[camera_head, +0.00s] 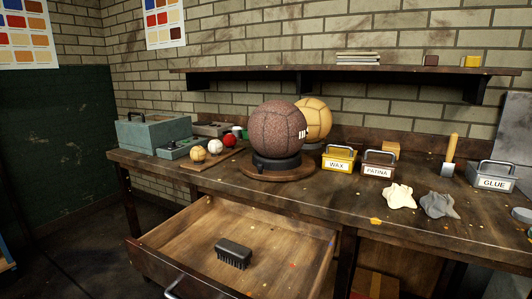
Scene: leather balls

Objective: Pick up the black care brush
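The black care brush (233,253) lies in the open wooden drawer (187,236) under the workbench. Its bristles point down and it rests on the drawer floor near the front, toward the middle. Nothing covers it. My gripper is not visible in this view, so its state and its place relative to the brush do not show.
The drawer's metal handle (174,288) is at the bottom edge. The bench top (330,205) overhangs the drawer's back. On it stand a brown ball (277,127) on a stand, a yellow ball (315,118), wax (339,159), patina (378,165) and glue (492,177) boxes, and cloths (440,204).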

